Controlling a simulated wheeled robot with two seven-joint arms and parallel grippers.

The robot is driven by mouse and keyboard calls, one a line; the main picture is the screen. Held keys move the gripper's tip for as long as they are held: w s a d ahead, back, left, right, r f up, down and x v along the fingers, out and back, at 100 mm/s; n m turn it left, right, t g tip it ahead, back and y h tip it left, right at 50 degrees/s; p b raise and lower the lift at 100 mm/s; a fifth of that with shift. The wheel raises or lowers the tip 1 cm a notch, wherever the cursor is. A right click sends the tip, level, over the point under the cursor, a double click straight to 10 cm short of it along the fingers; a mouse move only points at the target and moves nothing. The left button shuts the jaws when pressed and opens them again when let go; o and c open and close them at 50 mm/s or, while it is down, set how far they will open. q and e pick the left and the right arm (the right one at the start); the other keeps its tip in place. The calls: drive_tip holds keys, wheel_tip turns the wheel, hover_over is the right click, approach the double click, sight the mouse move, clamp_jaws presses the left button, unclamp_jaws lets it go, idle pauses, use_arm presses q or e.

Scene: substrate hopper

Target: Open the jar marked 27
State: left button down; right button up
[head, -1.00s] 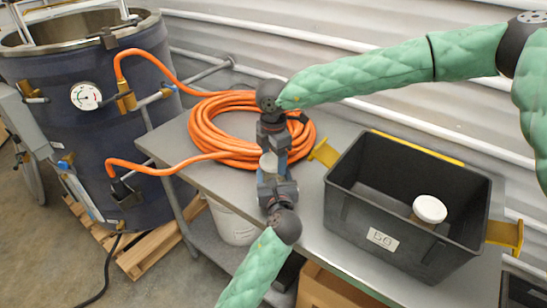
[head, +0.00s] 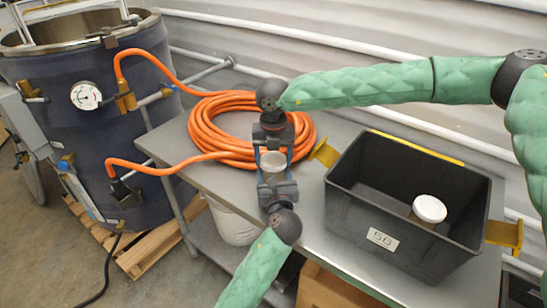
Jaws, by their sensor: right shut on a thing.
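A small jar with a pale round top (head: 273,161) is between my two grippers, over the grey table; no number on it is readable. My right gripper (head: 273,152) reaches it from the far side, with a grey-blue finger at each side, and is shut on it. My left gripper (head: 275,176) comes up from the near side, close against the jar; its fingers overlap with the right ones, so I cannot tell its grip. A second jar with a white lid (head: 429,208) stands in the black bin (head: 350,215), its marking hidden.
The grey table (head: 310,225) carries a coil of orange hose (head: 207,140) behind and left of the grippers. The hose runs to a large dark tank (head: 60,140) at left. The bin has yellow handles and a number label. A white bucket (head: 233,222) sits below the table.

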use_arm(q)
drive_tip(key=shift+a, duration=0.1)
use_arm(e)
drive_tip(key=n, duration=0.6)
drive_tip(key=shift+n, duration=0.4)
drive_tip(key=n, duration=0.6)
drive_tip(key=shift+w+d+n, duration=0.1)
drive_tip(key=shift+n, duration=0.3)
drive_tip(key=n, duration=0.6)
drive_tip(key=shift+w+n, duration=0.1)
drive_tip(key=shift+n, duration=0.3)
drive_tip(key=n, duration=0.6)
drive_tip(key=shift+r+n, duration=0.1)
drive_tip(key=shift+n, duration=0.2)
drive_tip(key=n, duration=1.5)
drive_tip(key=shift+r, duration=1.2)
